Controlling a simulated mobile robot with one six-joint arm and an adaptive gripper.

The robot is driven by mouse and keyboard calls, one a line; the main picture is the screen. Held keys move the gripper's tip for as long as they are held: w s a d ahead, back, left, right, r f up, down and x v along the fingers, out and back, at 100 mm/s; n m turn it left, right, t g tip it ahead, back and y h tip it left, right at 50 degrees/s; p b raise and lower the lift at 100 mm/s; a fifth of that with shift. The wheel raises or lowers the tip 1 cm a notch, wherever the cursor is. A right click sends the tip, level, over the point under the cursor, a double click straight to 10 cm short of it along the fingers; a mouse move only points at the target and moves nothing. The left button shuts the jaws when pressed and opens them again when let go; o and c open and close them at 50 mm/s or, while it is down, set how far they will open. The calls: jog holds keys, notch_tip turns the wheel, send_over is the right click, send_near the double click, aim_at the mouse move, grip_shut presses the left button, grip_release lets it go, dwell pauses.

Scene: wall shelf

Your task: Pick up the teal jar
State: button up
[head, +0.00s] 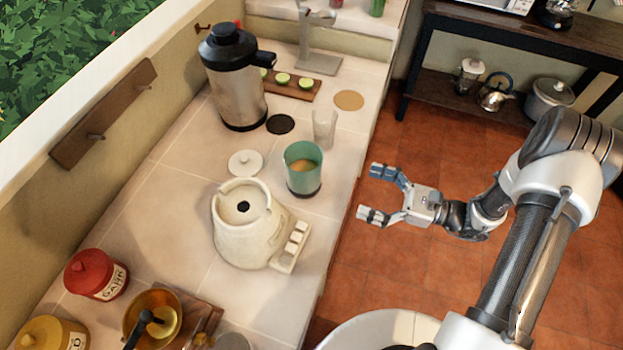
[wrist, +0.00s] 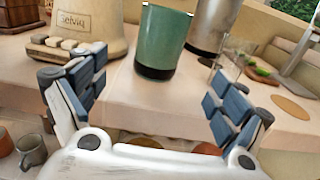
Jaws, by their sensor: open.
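The teal jar (head: 303,170) stands upright on the tiled counter, near its right edge. It is open at the top with something tan showing inside, and it has a dark base. It also shows in the wrist view (wrist: 161,42), ahead of and between my fingers. My gripper (head: 372,193) is open and empty, to the right of the jar and off the counter's edge, with its fingers pointing toward the jar. In the wrist view my gripper (wrist: 155,105) has its two fingers spread wide, with a gap between them and the jar.
A cream appliance (head: 243,225) stands close to the jar's lower left. A clear glass (head: 324,129) stands just behind it, and a white lid (head: 244,163) lies to its left. A steel jug (head: 236,85) and a board with green slices (head: 291,87) are farther back.

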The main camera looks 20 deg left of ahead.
jog(key=b, duration=0.2)
send_near(304, 170)
jog(key=s+a+r, duration=0.2)
jog(key=r, duration=0.1)
jog(key=a+r, duration=0.1)
jog(key=a, duration=0.1)
jog(key=shift+s+r, duration=0.2)
jog(key=shift+s, duration=0.2)
jog(key=a, duration=0.3)
jog(key=a+b, duration=0.1)
jog(key=a, duration=0.1)
jog(key=shift+w+a, duration=0.1)
jog(key=shift+w, duration=0.25)
jog(key=shift+c, duration=0.3)
jog(key=c, duration=1.4)
jog(key=shift+r, duration=0.1)
jog(key=shift+r+p, duration=2.85)
jog(key=shift+r, duration=7.05)
jog(key=shift+c, duration=0.2)
